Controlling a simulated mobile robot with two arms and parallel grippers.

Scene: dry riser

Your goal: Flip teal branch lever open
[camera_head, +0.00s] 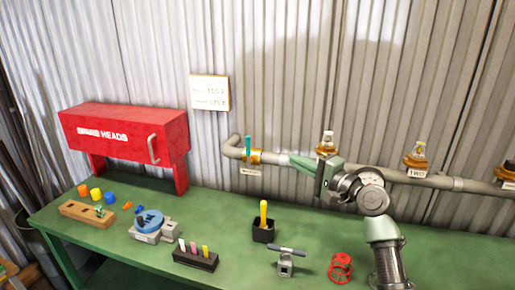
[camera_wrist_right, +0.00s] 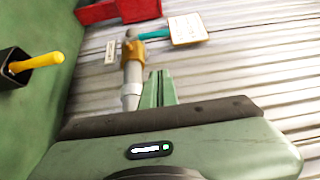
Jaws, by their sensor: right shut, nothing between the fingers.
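The teal branch lever (camera_head: 247,145) points up from a brass valve (camera_head: 253,157) on the grey wall pipe, across the pipe's run. The lever (camera_wrist_right: 154,35) and its brass valve (camera_wrist_right: 133,49) also show in the right wrist view, beyond my fingertips. My right gripper (camera_head: 291,160) is just right of the valve, beside the pipe, with its fingers pointing left toward the valve. Its fingers (camera_wrist_right: 160,76) are shut and empty, and appear apart from the lever. My left gripper is in neither view.
The grey pipe (camera_head: 455,184) runs along the corrugated wall with more brass valves to the right. A red cabinet (camera_head: 122,142) stands at left. On the green bench are a black cup (camera_head: 263,232) with a yellow handle, a red handwheel (camera_head: 340,268) and a blue-topped device (camera_head: 150,220).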

